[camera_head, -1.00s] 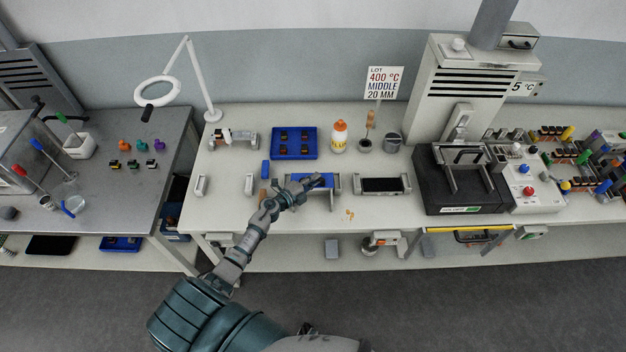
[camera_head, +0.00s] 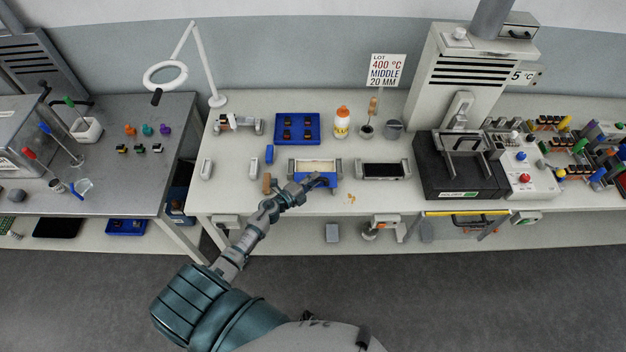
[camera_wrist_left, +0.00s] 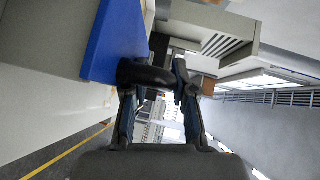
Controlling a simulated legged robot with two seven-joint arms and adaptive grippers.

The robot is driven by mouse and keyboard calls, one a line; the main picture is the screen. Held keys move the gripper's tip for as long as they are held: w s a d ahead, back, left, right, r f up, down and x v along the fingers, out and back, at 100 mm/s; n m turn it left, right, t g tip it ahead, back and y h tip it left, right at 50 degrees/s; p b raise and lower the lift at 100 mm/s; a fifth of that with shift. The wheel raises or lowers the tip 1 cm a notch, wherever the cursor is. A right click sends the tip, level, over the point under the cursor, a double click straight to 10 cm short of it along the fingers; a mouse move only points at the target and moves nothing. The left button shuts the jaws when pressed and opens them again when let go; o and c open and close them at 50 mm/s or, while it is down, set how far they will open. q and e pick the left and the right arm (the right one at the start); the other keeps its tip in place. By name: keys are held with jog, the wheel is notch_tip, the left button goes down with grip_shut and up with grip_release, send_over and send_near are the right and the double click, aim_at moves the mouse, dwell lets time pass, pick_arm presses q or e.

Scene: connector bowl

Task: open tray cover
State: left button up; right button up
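The tray (camera_head: 313,166) stands on the white table between two grey brackets, and its pale inside shows. Its blue cover (camera_head: 332,183) is at the tray's front side, partly behind my gripper. My left gripper (camera_head: 320,181) is at this cover. In the left wrist view the blue cover (camera_wrist_left: 112,40) is at upper left, with a black handle (camera_wrist_left: 145,74) reaching across between the fingertips. My left gripper (camera_wrist_left: 153,75) appears shut on this handle, with a finger at each side; the left fingertip is partly hidden. My right gripper is not in view.
A second tray with a dark inside (camera_head: 383,170) stands to the right. Small orange pieces (camera_head: 351,197) lie near the front edge. A black machine (camera_head: 462,180) stands further right.

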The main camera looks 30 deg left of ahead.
pick_arm(q)
jog(key=shift+s, duration=0.1)
jog(key=shift+s+d, duration=0.1)
jog(key=shift+s, duration=0.25)
jog(key=v, duration=0.5)
jog(key=shift+d+r, duration=0.1)
jog(key=shift+d, duration=0.2)
jog(key=f+v, duration=0.1)
jog(key=v, duration=0.5)
jog(key=shift+a+r, duration=0.35)
jog(key=shift+r, duration=0.15)
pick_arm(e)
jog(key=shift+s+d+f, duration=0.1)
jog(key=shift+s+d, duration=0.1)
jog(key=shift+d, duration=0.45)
